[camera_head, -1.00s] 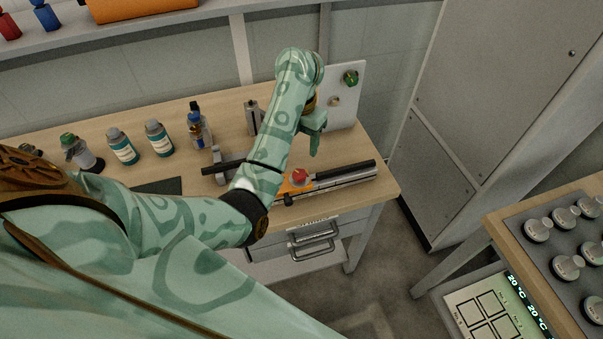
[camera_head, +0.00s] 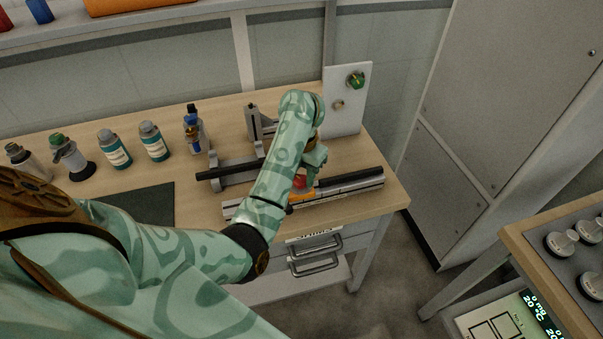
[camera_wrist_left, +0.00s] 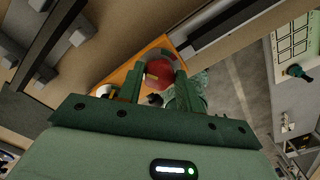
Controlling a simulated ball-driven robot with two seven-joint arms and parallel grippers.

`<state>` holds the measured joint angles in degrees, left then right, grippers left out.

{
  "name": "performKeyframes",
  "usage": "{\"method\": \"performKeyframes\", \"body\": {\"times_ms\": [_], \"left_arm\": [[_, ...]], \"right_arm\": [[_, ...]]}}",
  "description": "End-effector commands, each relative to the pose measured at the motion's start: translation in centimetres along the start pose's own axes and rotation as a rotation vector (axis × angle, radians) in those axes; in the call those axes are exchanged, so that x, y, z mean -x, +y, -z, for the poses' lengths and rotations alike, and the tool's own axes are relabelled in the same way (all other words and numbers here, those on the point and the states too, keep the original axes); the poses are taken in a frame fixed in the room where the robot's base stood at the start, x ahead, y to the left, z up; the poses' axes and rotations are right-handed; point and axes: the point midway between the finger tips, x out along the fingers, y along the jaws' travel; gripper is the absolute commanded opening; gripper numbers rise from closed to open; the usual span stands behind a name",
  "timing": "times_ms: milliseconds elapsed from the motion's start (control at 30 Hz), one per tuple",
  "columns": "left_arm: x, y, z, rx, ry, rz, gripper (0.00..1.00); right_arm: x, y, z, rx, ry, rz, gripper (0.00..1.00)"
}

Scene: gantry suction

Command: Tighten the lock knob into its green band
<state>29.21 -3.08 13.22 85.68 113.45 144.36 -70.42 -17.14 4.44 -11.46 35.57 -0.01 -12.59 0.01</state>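The red lock knob (camera_head: 300,182) sits on an orange carriage on the rail at the front right of the bench. In the left wrist view the knob (camera_wrist_left: 158,74) has a pale mark on its face, and a grey ring curves behind it. I cannot make out a green band. My left gripper (camera_head: 310,179) points down at the knob. In the wrist view its two green fingers (camera_wrist_left: 159,80) stand apart, one on each side of the knob; I cannot tell whether they touch it. My right gripper is not in view.
The rail (camera_head: 345,188) runs along the bench's front edge, with a dark bar (camera_head: 228,171) behind it. A white panel (camera_head: 345,115) with a green knob (camera_head: 355,80) stands at the back right. Several bottles (camera_head: 153,141) stand left. A dark mat (camera_head: 145,203) lies bare in front.

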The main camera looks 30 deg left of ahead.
Motion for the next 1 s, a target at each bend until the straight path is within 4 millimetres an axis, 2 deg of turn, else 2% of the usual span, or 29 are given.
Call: {"method": "performKeyframes", "body": {"times_ms": [467, 1000], "left_arm": [[0.2, -0.1, 0.0, -0.072, 0.001, 0.004, 0.13], [0.4, -0.3, 0.1, -0.498, 0.002, 0.003, 0.13]], "right_arm": [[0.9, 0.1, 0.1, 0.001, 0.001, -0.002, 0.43], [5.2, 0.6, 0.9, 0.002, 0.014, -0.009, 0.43]]}}
